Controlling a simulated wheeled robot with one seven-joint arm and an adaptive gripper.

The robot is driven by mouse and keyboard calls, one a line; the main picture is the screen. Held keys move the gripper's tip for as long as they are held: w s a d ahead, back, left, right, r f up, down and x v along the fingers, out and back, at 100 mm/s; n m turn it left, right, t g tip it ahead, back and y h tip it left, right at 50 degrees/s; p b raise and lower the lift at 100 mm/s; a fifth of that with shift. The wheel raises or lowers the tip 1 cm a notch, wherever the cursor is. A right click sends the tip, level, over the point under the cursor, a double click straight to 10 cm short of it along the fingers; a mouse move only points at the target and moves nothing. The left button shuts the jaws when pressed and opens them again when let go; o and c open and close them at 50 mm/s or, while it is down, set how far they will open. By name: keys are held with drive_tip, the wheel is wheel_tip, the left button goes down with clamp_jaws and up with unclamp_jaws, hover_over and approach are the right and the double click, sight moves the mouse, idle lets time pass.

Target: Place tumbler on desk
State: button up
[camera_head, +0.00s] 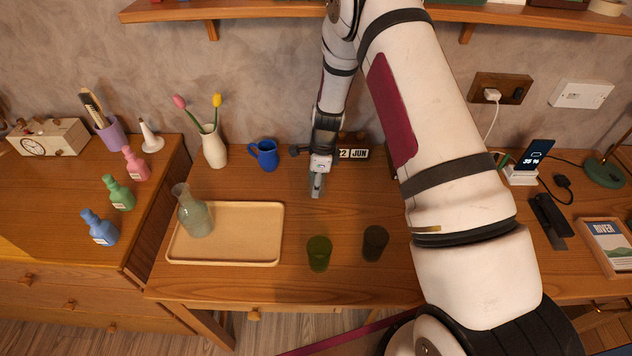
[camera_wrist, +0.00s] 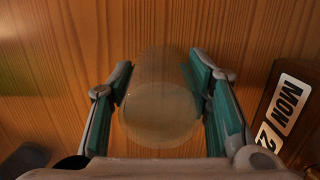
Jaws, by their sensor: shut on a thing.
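A clear, see-through tumbler (camera_wrist: 160,122) is between the two green-padded fingers of my gripper (camera_wrist: 163,95) in the wrist view. My gripper is shut on its sides. In the camera_head view my gripper (camera_head: 316,187) points down over the back middle of the desk (camera_head: 225,284), and the clear tumbler hardly shows there. I cannot tell whether the tumbler's base touches the wood. A green tumbler (camera_head: 319,254) and a dark grey tumbler (camera_head: 375,243) stand on the desk nearer the front.
A wooden tray (camera_head: 250,232) with a glass carafe (camera_head: 194,212) is at left. A blue mug (camera_head: 264,155) and white vase (camera_head: 214,148) stand behind it. A calendar block (camera_head: 354,153) is close beside my gripper. Bare desk lies between my gripper and the green tumbler.

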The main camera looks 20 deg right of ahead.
drive_tip(key=shift+f, duration=0.15)
drive_tip(key=o, duration=1.2)
drive_tip(key=r, duration=0.4)
drive_tip(key=d+r, duration=0.1)
drive_tip(key=r, duration=0.7)
drive_tip(key=shift+s+d, duration=0.15)
drive_tip(key=shift+s, duration=0.05)
drive_tip(key=s+a+r+n+t, duration=0.1)
drive_tip(key=s+r+n, duration=0.45)
drive_tip(key=r, duration=0.55)
drive_tip(key=s+a+r+n+t, duration=0.1)
drive_tip(key=s+r+n, duration=0.5)
drive_tip(key=r, duration=0.5)
drive_tip(key=shift+s+d+r+n+t+h, duration=0.35)
drive_tip(key=shift+s+r+n, duration=1)
drive_tip(key=shift+s, duration=2.05)
drive_tip(key=shift+s+d+r+n+t+h, duration=0.15)
drive_tip(key=shift+s+r+n+t, duration=0.4)
drive_tip(key=shift+s+n, duration=2.15)
drive_tip(key=shift+s+d+r+n+t+h, duration=0.25)
drive_tip(key=shift+s+r+n, duration=0.8)
drive_tip(key=shift+s, duration=3.05)
